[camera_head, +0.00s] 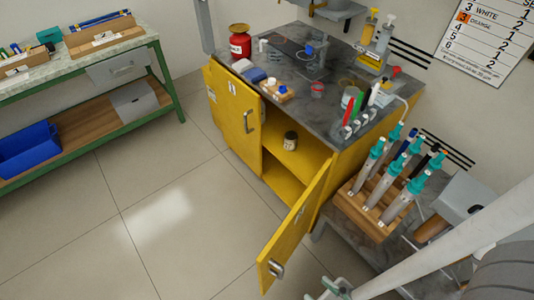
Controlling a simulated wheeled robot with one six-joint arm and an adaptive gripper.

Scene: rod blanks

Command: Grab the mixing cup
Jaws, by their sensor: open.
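A dark jar with a pale lid (290,140) stands on the shelf inside the cabinet, behind the open doors. My pale arm link crosses the lower right and runs down to the bottom edge. My gripper itself does not show, so its place relative to the cup is hidden.
A wooden rack (365,208) holds teal-topped tools at right. A green-framed bench (168,85) stands left; the tiled floor between is clear.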

